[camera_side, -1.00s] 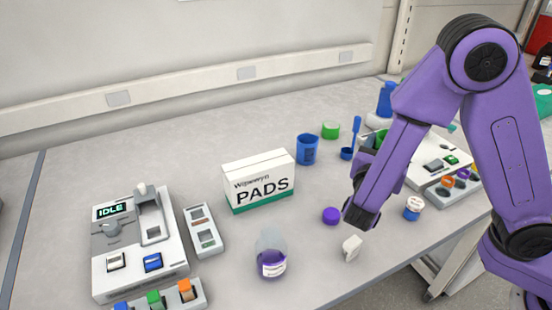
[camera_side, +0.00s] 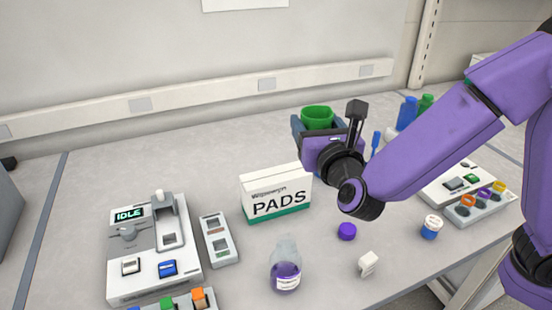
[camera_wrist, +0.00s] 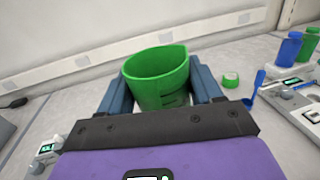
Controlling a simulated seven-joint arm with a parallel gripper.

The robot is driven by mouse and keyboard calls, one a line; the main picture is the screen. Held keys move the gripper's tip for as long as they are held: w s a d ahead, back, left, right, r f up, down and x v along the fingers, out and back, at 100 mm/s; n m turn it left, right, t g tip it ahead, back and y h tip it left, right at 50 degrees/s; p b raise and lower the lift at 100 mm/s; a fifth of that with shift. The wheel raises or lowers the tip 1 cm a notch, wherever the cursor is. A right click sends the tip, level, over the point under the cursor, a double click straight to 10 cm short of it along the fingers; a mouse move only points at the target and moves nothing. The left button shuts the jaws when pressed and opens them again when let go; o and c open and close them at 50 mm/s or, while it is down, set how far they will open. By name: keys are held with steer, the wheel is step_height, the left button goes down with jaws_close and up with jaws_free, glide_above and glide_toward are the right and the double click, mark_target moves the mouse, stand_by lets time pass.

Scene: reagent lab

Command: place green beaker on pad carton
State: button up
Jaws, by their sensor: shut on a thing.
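The green beaker (camera_side: 317,117) is upright between the fingers of my gripper (camera_side: 318,132), raised above the table behind and to the right of the pad carton. In the wrist view my gripper (camera_wrist: 164,95) is shut on the green beaker (camera_wrist: 157,75), one blue-grey finger on each side. The pad carton (camera_side: 276,193) is a white box marked PADS with a green lower band, standing on the table. Its top is bare. The carton is not seen in the wrist view.
A device reading IDLE (camera_side: 150,260) stands at the left. Blue and green bottles (camera_side: 407,112) stand at the back right.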

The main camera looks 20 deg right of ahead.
steer(key=w+a+f, duration=0.1)
steer(key=w+f, duration=0.1)
steer(key=w+a+f, duration=0.1)
steer(key=w+f, duration=0.1)
steer(key=w+a+f, duration=0.2)
steer(key=w, duration=0.1)
steer(key=shift+w+f, duration=0.1)
steer(key=shift+f, duration=0.25)
steer(key=shift+w+a+f, duration=0.3)
steer(key=shift+w+f, duration=0.15)
steer(key=shift+f, duration=1.7)
steer(key=shift+f, duration=0.15)
steer(key=o, duration=1)
steer(key=shift+o, duration=0.2)
